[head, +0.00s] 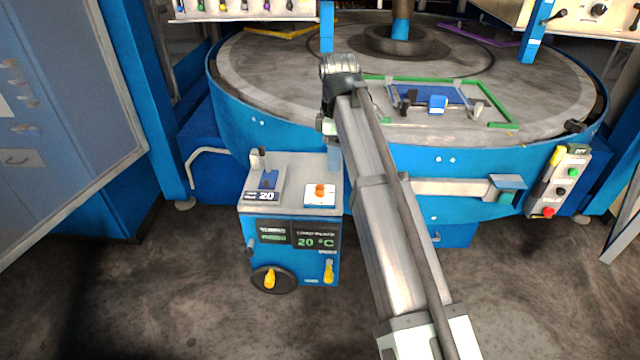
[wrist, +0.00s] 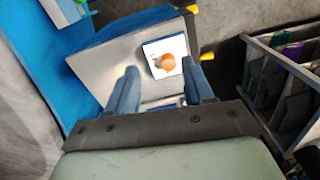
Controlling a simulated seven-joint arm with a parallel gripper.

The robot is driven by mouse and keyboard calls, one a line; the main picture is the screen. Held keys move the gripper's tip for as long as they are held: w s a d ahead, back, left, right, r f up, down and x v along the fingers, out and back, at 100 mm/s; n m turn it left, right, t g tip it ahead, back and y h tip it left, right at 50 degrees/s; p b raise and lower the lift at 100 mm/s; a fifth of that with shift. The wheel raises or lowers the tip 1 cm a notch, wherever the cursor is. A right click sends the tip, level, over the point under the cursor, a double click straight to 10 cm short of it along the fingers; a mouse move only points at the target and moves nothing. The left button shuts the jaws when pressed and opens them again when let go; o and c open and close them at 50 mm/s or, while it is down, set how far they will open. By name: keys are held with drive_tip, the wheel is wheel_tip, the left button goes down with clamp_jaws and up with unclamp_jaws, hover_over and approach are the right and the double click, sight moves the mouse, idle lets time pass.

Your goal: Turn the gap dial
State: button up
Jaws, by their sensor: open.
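A blue cabinet (head: 291,262) with a grey top stands left of my arm. On its top an orange-red knob (head: 319,190) sits on a white square plate (head: 313,201). I cannot tell for sure that this knob is the gap dial. In the wrist view the knob (wrist: 168,62) shows between and beyond my two blue fingers. My gripper (wrist: 160,68) is open and empty. In the head view my gripper (head: 333,158) is mostly hidden by my arm, over the back right of the cabinet top, apart from the knob.
A small display reading 20 (head: 262,196) with a black lever is left of the knob. The cabinet front has a 20 °C screen (head: 316,241), a black handwheel (head: 271,279) and yellow handles. A large round table (head: 290,95) stands behind. A grey divided rack (wrist: 285,90) shows in the wrist view.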

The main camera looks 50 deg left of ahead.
drive_tip(key=n, duration=0.1)
approach(320, 187)
wheel_tip(320, 187, down, 9)
drive_tip(key=shift+d, duration=0.15)
idle(0.6)
drive_tip(key=shift+c, duration=0.5)
clamp_jaws()
